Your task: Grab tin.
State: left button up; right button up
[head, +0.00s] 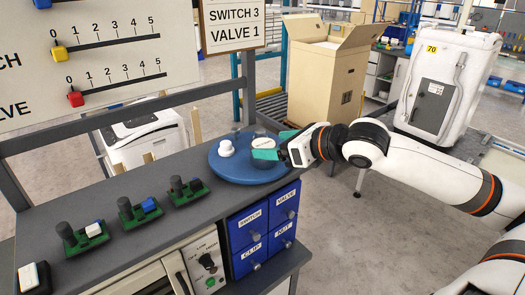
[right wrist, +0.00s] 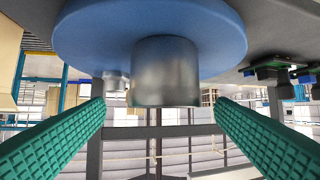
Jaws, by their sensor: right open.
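The tin is a plain grey metal cylinder (right wrist: 165,75) on a round blue turntable (right wrist: 80,30) in the right wrist view, which looks upside down. In the head view its pale round top (head: 264,141) shows near the right edge of the blue turntable (head: 232,174); its side is mostly hidden by a green finger. My right gripper (head: 277,145) is open, with its green fingers to either side of the tin's line. In the right wrist view the tin appears centred between the fingertips (right wrist: 160,105), with gaps on both sides. My left gripper is not in view.
Several green-based switch blocks (head: 138,212) line the grey bench. Blue labelled drawers (head: 265,228) sit below. A sign board (head: 232,22) and its post (head: 249,88) rise behind.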

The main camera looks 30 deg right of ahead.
aim_at(266, 145)
jog(key=shift+w+f, duration=0.15)
jog(key=shift+w, duration=0.1)
jog(key=shift+w+a, duration=0.1)
jog(key=shift+w, duration=0.05)
jog(key=shift+w+a+f+p, duration=0.15)
jog(key=shift+w+a+p, duration=0.05)
jog(key=shift+w+p, duration=0.2)
jog(key=shift+w+f+p, duration=0.1)
jog(key=shift+w+p, duration=0.2)
jog(key=shift+p, duration=0.15)
jog(key=shift+w+a+f+p, duration=0.2)
jog(key=shift+w+a+p, duration=0.15)
jog(key=shift+p, duration=0.1)
jog(key=shift+w+f+p, duration=0.35)
jog(key=shift+w+p, duration=0.1)
jog(key=shift+w, duration=0.15)
jog(key=shift+w+a+f, duration=0.25)
jog(key=shift+w+f, duration=0.1)
jog(key=shift+w, duration=0.1)
